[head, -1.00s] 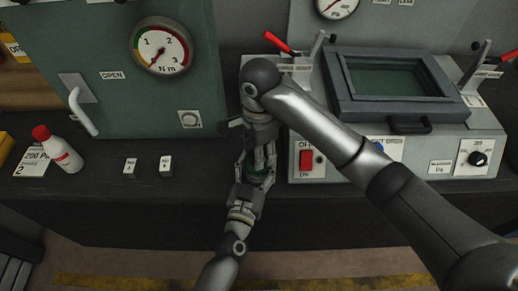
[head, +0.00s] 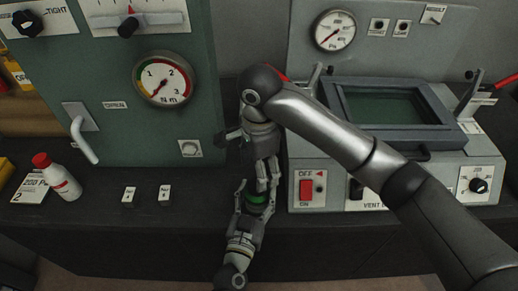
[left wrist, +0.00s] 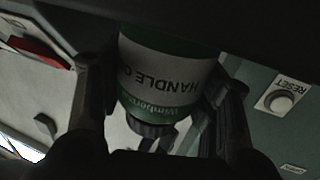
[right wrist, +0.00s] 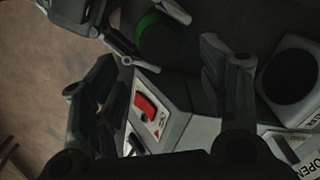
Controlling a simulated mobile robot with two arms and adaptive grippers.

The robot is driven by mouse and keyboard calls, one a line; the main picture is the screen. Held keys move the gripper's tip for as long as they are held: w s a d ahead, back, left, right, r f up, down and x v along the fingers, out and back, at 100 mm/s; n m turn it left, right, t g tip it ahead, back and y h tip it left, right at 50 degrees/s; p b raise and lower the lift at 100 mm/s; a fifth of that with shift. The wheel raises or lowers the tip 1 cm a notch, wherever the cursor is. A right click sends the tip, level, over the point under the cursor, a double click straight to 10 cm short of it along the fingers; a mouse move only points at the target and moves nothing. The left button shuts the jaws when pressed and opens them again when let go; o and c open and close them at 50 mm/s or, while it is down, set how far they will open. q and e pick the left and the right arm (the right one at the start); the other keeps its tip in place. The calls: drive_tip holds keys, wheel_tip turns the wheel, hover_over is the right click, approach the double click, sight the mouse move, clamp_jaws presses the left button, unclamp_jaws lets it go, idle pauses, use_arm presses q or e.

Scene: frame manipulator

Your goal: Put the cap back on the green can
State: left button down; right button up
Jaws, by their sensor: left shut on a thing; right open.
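The green can (head: 254,197) is between my grippers in front of the bench edge. In the left wrist view the can (left wrist: 165,70), with its upside-down white label, is between the fingers of my left gripper (left wrist: 165,120), which is shut on it. A dark ribbed part shows at the can's end; I cannot tell whether it is the cap. My right gripper (head: 264,185) is open and points down at the can from above. In the right wrist view the can's green rim (right wrist: 152,20) surrounds a dark disc, beyond the fingers of my right gripper (right wrist: 165,95).
A green cabinet with a gauge (head: 163,78) stands behind at left. A grey machine with a red switch (head: 306,189) stands at right, close to my arms. A white bottle with a red cap (head: 57,176) stands at the bench's left. Two small labelled blocks (head: 164,193) lie nearer.

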wheel_tip(320, 180, up, 7)
drive_tip(key=shift+f, duration=0.15)
use_arm(q)
drive_tip(key=shift+c, duration=2)
unclamp_jaws()
drive_tip(key=v, duration=1.2)
